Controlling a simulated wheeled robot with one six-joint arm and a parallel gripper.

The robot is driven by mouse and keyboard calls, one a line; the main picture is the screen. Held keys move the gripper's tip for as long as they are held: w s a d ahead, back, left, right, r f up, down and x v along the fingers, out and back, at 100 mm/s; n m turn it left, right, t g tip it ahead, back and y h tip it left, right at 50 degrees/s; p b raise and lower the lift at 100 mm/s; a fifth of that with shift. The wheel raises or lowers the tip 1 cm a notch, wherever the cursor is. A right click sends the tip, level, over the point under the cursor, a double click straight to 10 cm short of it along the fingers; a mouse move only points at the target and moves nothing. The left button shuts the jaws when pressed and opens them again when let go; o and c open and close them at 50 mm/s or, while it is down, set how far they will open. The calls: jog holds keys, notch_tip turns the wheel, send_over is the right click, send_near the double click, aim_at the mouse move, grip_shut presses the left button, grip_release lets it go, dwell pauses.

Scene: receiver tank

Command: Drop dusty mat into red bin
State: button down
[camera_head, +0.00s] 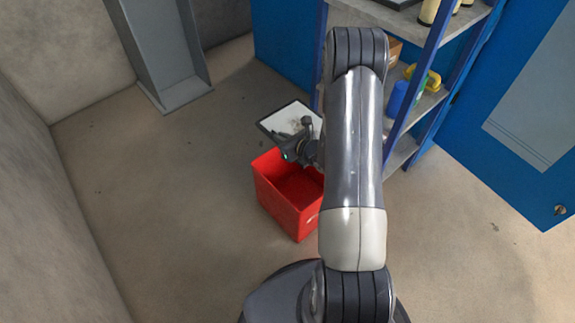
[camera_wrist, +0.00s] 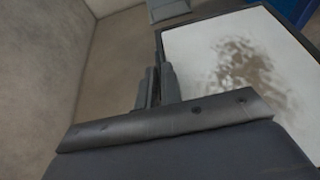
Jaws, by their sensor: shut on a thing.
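The dusty mat (camera_head: 287,117) is a white panel with a dark frame and a brown-grey smudge. In the wrist view the mat (camera_wrist: 205,55) fills the right side, its smudge plain to see. My gripper (camera_head: 299,143) is shut on the mat's edge; in the wrist view the fingers (camera_wrist: 157,84) meet at its left dark rim. The mat is held tilted, above and at the far side of the red bin (camera_head: 285,213). The bin stands on the floor, and the part of its inside that shows is empty. My arm hides the bin's right side and part of the mat.
A blue shelf rack (camera_head: 401,125) with bottles and a blue container (camera_head: 398,98) stands close behind on the right. A blue door (camera_head: 500,160) is at the far right. A grey column (camera_head: 160,50) stands at the back left. The floor left of the bin is clear.

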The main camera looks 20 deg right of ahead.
notch_tip(320, 180, down, 25)
jog(key=d+b, duration=0.1)
jog(key=b, duration=1.5)
jog(key=shift+d+r, duration=0.2)
jog(key=shift+d, duration=0.2)
jog(key=shift+w, duration=0.1)
jog(key=c, duration=1.5)
grip_release()
notch_tip(320, 180, up, 10)
jog(key=p, duration=0.5)
jog(key=shift+f, duration=0.1)
